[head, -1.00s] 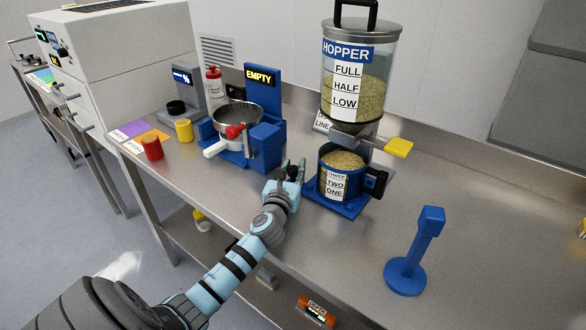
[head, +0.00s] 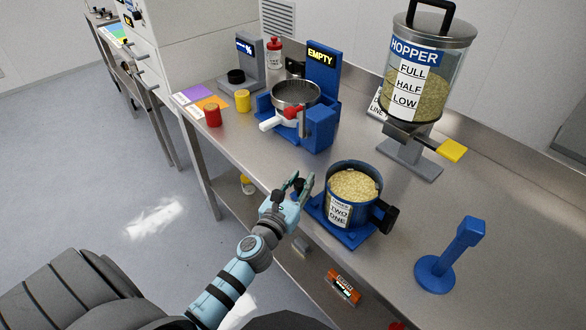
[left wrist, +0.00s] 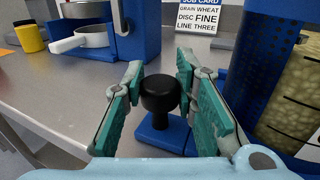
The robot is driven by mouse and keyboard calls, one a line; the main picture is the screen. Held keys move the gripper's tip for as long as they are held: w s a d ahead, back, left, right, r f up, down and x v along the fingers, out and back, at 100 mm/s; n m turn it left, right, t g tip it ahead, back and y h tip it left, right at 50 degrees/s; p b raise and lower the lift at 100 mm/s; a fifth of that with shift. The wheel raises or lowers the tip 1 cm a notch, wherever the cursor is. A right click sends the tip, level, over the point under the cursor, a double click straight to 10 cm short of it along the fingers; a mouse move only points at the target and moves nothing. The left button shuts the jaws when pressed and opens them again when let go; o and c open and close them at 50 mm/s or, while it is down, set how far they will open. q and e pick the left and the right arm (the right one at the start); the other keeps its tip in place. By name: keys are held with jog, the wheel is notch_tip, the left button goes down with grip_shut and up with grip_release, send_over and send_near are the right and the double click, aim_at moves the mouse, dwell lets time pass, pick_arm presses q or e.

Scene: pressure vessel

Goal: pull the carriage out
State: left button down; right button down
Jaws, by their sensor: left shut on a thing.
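The carriage (head: 340,234) is a blue base plate carrying a blue measuring jug (head: 335,181) filled with pale grain. It stands at the table's front edge, clear of the hopper (head: 427,75), with a gap between them. My left gripper (head: 300,181) is at the carriage's left side, its fingers closed around the carriage's black knob (left wrist: 160,95). The knob stands on a blue foot between the teal finger pads in the left wrist view. The jug's black handle (head: 384,215) points right. My right gripper is not in view.
A blue stand (head: 436,272) is right of the carriage. A blue unit reading EMPTY (head: 320,130), with a pan and white handle, is to the left. Red (head: 213,116) and yellow (head: 242,101) cups stand beyond it. Table right of the hopper is bare.

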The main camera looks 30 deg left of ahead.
pick_arm(q)
jog(key=shift+s, duration=0.25)
jog(key=shift+f, duration=0.1)
jog(key=c, duration=1.5)
grip_release()
jog(key=shift+s+a, duration=0.1)
jog(key=shift+o, duration=1)
jog(key=shift+s, duration=0.25)
jog(key=s+d, duration=0.1)
jog(key=s, duration=1.1)
jog(key=shift+d, duration=0.15)
